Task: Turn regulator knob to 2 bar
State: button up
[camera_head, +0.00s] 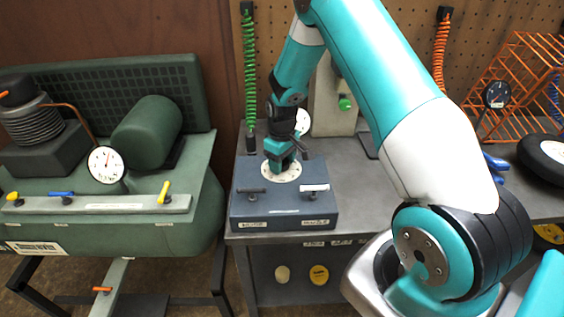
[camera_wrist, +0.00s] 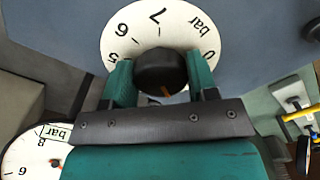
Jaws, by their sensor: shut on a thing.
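The black regulator knob (camera_wrist: 158,68) has an orange mark on its lower side in the wrist view. It sits in the middle of a white dial (camera_wrist: 120,42), which also shows in the head view (camera_head: 284,175). The figures 5, 6, 7, "bar" and 0 show; the dial's lower part is hidden by my gripper, so the setting cannot be read. My gripper (camera_wrist: 160,80) is shut on the knob, one teal finger on each side. It points down at the dial in the head view (camera_head: 279,165). A white gauge (camera_wrist: 35,155) shows partly at lower left.
The dial is on a blue-grey box (camera_head: 285,212) with two small levers, on a grey bench (camera_head: 345,185). A green tank with a compressor and a gauge (camera_head: 105,164) stands left. A green coiled hose (camera_head: 250,70) hangs behind. An orange rack (camera_head: 520,80) stands right.

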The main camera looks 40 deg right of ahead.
jog(key=o, duration=0.9)
jog(key=shift+r, duration=0.1)
notch_tip(320, 180, up, 17)
jog(key=shift+r+b, duration=0.15)
jog(key=shift+b, duration=1.1)
jog(key=s+a+r+n+y, duration=0.1)
jog(key=s+a+r, duration=0.2)
jog(key=s+a, duration=0.3)
jog(key=s+a+r+n+y, duration=0.15)
jog(key=s+a, duration=0.25)
jog(key=a, duration=0.4)
jog(key=shift+n+y, duration=0.75)
jog(key=shift+y, duration=0.1)
jog(key=s+a, duration=0.3)
jog(key=s, duration=0.3)
jog(key=s+a+r, duration=0.1)
jog(key=s+a, duration=0.3)
jog(key=s, duration=0.2)
jog(key=s+a+r, duration=0.1)
jog(key=s+a, duration=0.2)
jog(key=s, duration=0.3)
jog(key=shift+a, duration=0.15)
